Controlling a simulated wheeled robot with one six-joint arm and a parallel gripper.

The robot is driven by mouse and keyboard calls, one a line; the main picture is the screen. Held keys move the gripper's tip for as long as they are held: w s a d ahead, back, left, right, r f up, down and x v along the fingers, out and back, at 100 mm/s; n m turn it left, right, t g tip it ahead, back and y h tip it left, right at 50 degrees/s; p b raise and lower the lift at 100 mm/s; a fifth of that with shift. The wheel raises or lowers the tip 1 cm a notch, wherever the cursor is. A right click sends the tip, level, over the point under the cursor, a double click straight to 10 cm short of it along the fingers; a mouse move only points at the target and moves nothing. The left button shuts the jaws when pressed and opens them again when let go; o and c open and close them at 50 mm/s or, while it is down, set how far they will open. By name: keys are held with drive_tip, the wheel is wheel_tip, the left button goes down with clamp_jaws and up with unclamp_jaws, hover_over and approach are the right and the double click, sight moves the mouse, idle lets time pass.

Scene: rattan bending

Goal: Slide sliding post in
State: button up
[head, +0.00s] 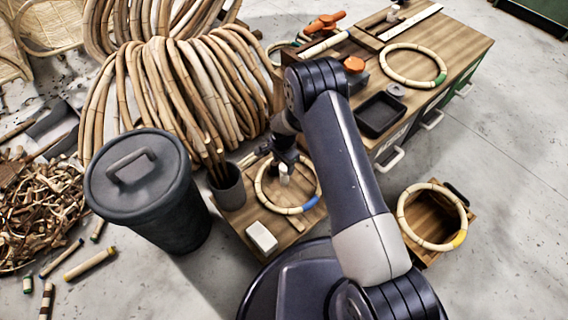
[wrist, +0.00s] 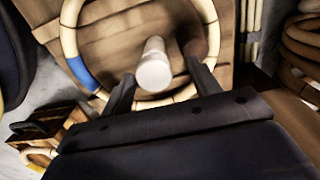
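A pale round post (wrist: 153,65) stands upright inside a rattan ring with a blue band (wrist: 82,72), on a wooden top (wrist: 110,42). In the head view the post (head: 284,174) is small and partly hidden by my gripper (head: 285,164). In the wrist view my gripper (wrist: 160,84) has its fingers apart, with the post seen between them and a gap on each side. I cannot tell how deep the fingers reach beside it. A dark brown rounded shape (wrist: 193,43) shows by the right finger; I cannot tell what it is.
A dark cup with sticks (head: 229,188) and a white block (head: 261,237) share the small wooden top. A lidded bin (head: 150,200) stands left. Bent rattan coils (head: 185,90) lie behind. A workbench (head: 455,40) with another ring (head: 413,65) is right; a crate with a yellow-banded ring (head: 432,216) is lower right.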

wheel_tip(320, 180, up, 11)
drive_tip(key=p, duration=0.4)
drive_tip(key=shift+f, duration=0.2)
wheel_tip(320, 180, down, 11)
drive_tip(key=b, duration=0.4)
drive_tip(key=shift+s+d+r, duration=0.1)
drive_tip(key=shift+s+r, duration=0.05)
drive_tip(key=shift+s+d+r+p, duration=0.1)
drive_tip(key=shift+s+d+p, duration=0.25)
drive_tip(key=shift+d+p, duration=0.1)
drive_tip(key=shift+s+d, duration=0.25)
